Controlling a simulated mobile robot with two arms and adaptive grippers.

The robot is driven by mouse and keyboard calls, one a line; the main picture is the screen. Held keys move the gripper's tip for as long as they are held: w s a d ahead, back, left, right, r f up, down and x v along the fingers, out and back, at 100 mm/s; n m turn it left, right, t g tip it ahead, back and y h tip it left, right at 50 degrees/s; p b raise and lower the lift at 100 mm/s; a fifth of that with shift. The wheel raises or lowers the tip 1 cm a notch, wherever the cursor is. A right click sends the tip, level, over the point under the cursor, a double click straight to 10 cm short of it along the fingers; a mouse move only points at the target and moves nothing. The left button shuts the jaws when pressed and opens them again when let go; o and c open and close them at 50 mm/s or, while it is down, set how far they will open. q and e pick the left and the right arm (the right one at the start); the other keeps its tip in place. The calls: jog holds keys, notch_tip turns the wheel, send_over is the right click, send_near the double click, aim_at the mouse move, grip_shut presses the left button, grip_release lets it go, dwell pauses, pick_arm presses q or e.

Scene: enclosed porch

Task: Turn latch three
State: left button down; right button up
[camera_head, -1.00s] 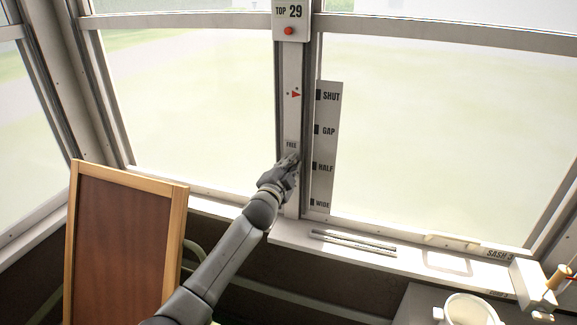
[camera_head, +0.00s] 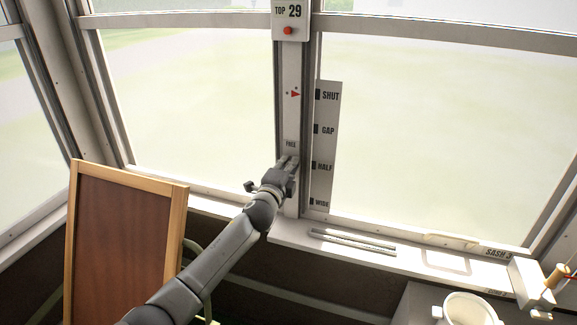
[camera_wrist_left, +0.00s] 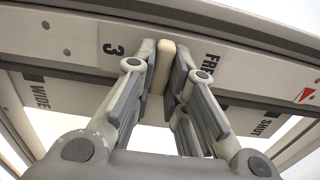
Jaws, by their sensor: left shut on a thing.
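My left gripper (camera_head: 287,162) reaches up to the white post between two windows, just below the word FREE. In the left wrist view its fingers (camera_wrist_left: 163,75) are shut on the pale beige latch lever (camera_wrist_left: 166,58), one finger on each side. The lever lies between a tag reading 3 (camera_wrist_left: 114,49) and the FREE label (camera_wrist_left: 215,59). In the head view my fingers hide the lever. My right gripper is in neither view.
A scale strip (camera_head: 324,145) marked SHUT, GAP, HALF and WIDE stands right of the post. A red pointer (camera_head: 295,94) is level with SHUT. A framed brown board (camera_head: 118,245) stands lower left. A white cup (camera_head: 468,310) stands lower right.

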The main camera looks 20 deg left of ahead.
pick_arm(q)
jog(key=shift+f, duration=0.1)
jog(key=c, duration=1.5)
grip_release()
jog(key=shift+o, duration=0.2)
jog(key=s, duration=1.2)
jog(key=shift+a, duration=0.2)
